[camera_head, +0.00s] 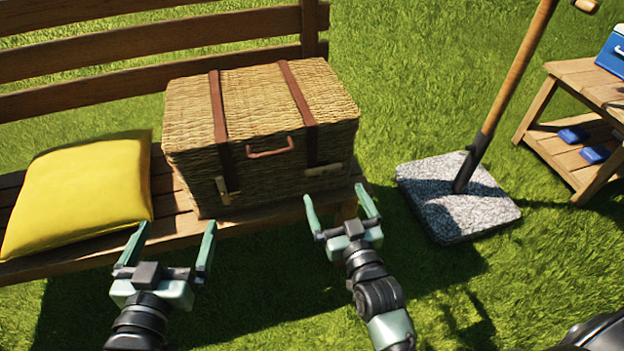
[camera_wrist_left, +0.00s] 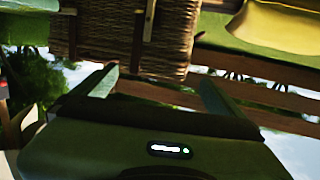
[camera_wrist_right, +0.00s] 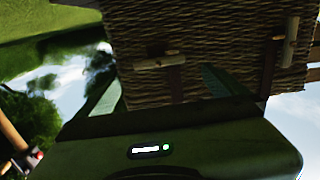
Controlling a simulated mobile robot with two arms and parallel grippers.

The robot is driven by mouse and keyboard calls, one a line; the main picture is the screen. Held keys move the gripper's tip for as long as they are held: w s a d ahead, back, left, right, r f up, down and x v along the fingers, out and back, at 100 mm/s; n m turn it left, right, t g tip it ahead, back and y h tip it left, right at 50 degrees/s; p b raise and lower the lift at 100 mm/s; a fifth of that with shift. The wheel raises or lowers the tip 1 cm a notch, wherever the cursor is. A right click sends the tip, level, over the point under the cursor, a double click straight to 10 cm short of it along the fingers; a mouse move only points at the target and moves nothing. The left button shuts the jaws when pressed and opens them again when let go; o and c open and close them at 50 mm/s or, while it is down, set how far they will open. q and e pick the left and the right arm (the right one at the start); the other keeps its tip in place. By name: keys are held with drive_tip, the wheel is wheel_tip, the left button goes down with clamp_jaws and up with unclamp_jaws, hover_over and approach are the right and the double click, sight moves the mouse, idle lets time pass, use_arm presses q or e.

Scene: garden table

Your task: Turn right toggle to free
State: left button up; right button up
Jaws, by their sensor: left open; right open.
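A wicker basket (camera_head: 255,130) with two brown straps stands closed on the wooden bench. Its right toggle (camera_head: 323,169) is a pale peg lying crosswise over the right strap; it also shows in the right wrist view (camera_wrist_right: 160,60). The left toggle (camera_head: 226,190) lies roughly along its strap, upright in the right wrist view (camera_wrist_right: 291,42). My right gripper (camera_head: 334,193) is open and empty, just in front of and below the right toggle, apart from it in the head view. My left gripper (camera_head: 175,233) is open and empty, in front of the bench, left of the basket.
A yellow cushion (camera_head: 80,192) lies on the bench left of the basket. A stone base (camera_head: 458,210) with a wooden pole stands on the grass to the right. A side table (camera_head: 570,70) with blue items is further right.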

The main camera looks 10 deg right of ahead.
sight(325, 171)
drive_tip(key=w+b, duration=0.1)
drive_tip(key=w, duration=0.5)
drive_tip(key=shift+w+b, duration=0.25)
drive_tip(key=shift+b, duration=0.15)
drive_tip(key=shift+w, duration=0.5)
drive_tip(key=c, duration=1.2)
use_arm(q)
wheel_tip(325, 171, up, 9)
drive_tip(key=d+t+h, duration=0.1)
drive_tip(key=t, duration=0.4)
drive_tip(key=shift+s+d+h, duration=0.2)
drive_tip(key=shift+d+h, duration=0.05)
drive_tip(key=shift+h, duration=0.15)
